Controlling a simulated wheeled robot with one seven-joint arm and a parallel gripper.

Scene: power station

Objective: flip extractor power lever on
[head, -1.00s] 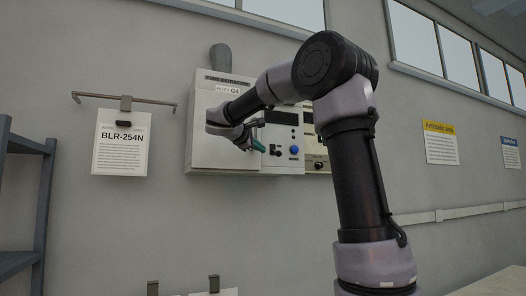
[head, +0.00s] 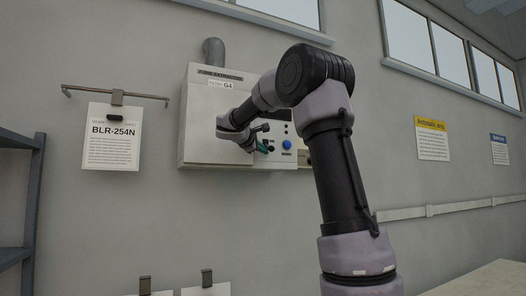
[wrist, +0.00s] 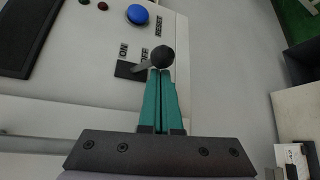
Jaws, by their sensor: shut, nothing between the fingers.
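The extractor power lever, a short stalk with a black ball knob (wrist: 162,56), sticks out of a dark slot in the wrist view. ON and OFF labels are printed beside the slot; the knob appears on the OFF side. My gripper (wrist: 160,73) has its teal fingers shut with nothing between them. The tips are just below the knob in the picture, touching or nearly so; I cannot tell which. In the head view my gripper (head: 267,148) is at the front of the fume extractor box (head: 200,125), and the lever is not clear there.
A blue button (wrist: 138,14) marked RESET is near the lever; the same blue button (head: 287,144) shows in the head view. A BLR-254N sheet (head: 110,140) hangs at the left. A shelf rack (head: 22,200) stands at the far left.

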